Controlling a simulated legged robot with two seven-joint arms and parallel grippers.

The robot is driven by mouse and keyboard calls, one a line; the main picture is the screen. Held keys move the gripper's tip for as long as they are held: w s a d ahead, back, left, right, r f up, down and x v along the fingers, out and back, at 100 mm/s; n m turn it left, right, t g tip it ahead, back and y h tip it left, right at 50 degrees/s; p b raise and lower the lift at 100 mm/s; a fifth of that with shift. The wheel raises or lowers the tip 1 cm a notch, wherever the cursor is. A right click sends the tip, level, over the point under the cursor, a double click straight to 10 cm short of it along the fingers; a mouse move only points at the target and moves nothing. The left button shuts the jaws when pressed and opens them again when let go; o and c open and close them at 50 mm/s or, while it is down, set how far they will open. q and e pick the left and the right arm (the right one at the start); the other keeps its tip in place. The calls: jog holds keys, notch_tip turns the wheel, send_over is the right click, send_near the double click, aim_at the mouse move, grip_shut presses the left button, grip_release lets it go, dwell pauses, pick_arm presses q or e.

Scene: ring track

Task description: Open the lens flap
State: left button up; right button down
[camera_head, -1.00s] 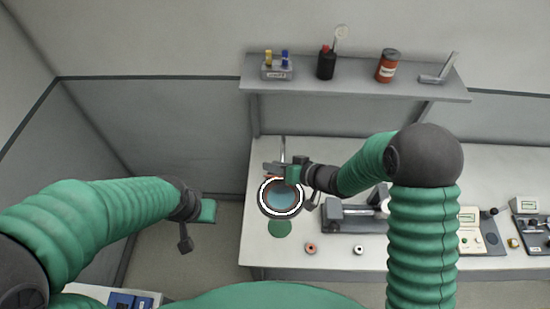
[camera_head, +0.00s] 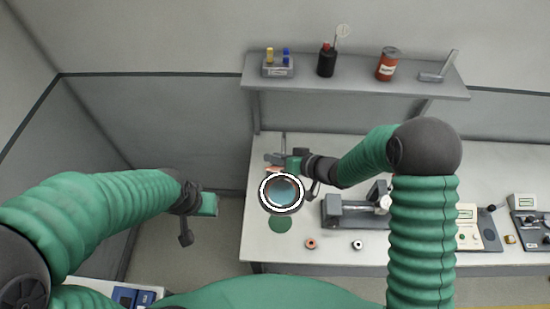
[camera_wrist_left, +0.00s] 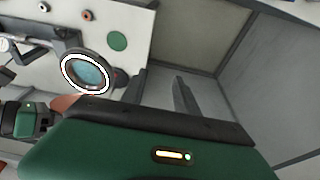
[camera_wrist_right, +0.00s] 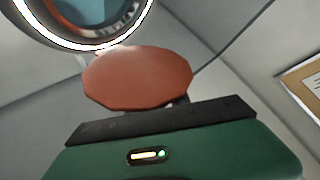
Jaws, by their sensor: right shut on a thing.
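The lens (camera_head: 283,192) is a bluish disc in a bright white ring with a dark rim, above the left end of the bench. It also shows in the left wrist view (camera_wrist_left: 88,73). The lens flap (camera_wrist_right: 138,78) is a flat copper-orange plate that stands away from the lens face, at the ring's far edge. My right gripper (camera_head: 273,159) is shut on the flap, behind the ring; its fingers are mostly hidden by the flap in the right wrist view. My left gripper (camera_wrist_left: 158,86) is open and empty, left of the bench; two spread fingers show in its wrist view.
The bench (camera_head: 300,260) holds a green disc (camera_head: 280,223), two small rings and a grey fixture (camera_head: 345,210) right of the lens. A shelf (camera_head: 350,87) with a bottle and a red can hangs behind. Open floor lies left of the bench.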

dwell(0.5)
